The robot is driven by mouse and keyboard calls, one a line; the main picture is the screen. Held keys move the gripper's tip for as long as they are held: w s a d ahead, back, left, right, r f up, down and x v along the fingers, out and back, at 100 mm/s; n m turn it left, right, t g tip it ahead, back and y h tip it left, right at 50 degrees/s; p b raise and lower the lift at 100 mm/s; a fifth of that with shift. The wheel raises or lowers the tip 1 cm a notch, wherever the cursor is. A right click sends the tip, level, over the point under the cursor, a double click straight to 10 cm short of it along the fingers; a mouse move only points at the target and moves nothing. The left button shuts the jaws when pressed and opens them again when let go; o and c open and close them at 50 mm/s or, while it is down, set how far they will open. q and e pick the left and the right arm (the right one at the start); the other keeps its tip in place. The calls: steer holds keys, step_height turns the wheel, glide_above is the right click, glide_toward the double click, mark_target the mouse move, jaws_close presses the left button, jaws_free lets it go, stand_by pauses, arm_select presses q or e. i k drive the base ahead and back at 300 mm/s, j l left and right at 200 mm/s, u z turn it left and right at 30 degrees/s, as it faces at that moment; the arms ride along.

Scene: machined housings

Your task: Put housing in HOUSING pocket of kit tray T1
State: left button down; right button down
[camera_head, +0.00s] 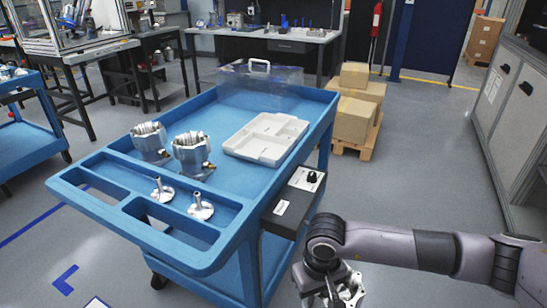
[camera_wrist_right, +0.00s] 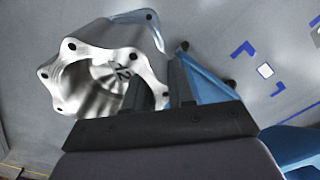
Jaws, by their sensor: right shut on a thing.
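My right gripper (camera_head: 333,291) is low at the bottom of the head view, in front of and to the right of the blue cart. It is shut on a silver machined housing (camera_head: 351,292), which is partly hidden by the wrist and cut by the frame edge. In the right wrist view the housing (camera_wrist_right: 92,40) shows its open, flanged end with bolt holes. One finger of the gripper (camera_wrist_right: 158,85) is inside the opening and one outside the wall. The white kit tray (camera_head: 250,152) lies on the cart with empty pockets; no pocket label is readable. My left gripper is not in view.
The blue cart (camera_head: 236,188) also holds two more housings (camera_head: 148,143) (camera_head: 192,155) and two flanged shafts (camera_head: 162,191) (camera_head: 201,208). A dark control box (camera_head: 293,201) is on its right side. Boxes on a pallet (camera_head: 355,118) stand behind. Floor right of the cart is clear.

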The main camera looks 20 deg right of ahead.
mark_target(264, 152)
steer(key=l+z, duration=0.4)
steer(key=i+l+z, duration=0.1)
steer(key=l+z, duration=0.35)
steer(key=i+l+z, duration=0.1)
steer(key=z, duration=0.35)
steer(key=i+l+z, duration=0.2)
steer(key=z, duration=0.25)
steer(key=i+l+z, duration=0.35)
steer(key=i, duration=0.25)
steer(key=i+u, duration=0.15)
steer(key=u, duration=0.3)
steer(key=i+u, duration=0.15)
steer(key=u, duration=0.35)
steer(key=i+l+u, duration=0.1)
steer(key=u, duration=0.35)
steer(key=i+l+u, duration=0.1)
steer(key=u, duration=0.4)
steer(key=l+u, duration=0.25)
steer(key=u, duration=0.2)
steer(key=i+l+u, duration=0.1)
steer(key=u, duration=0.4)
steer(key=l+u, duration=0.3)
steer(key=u, duration=0.15)
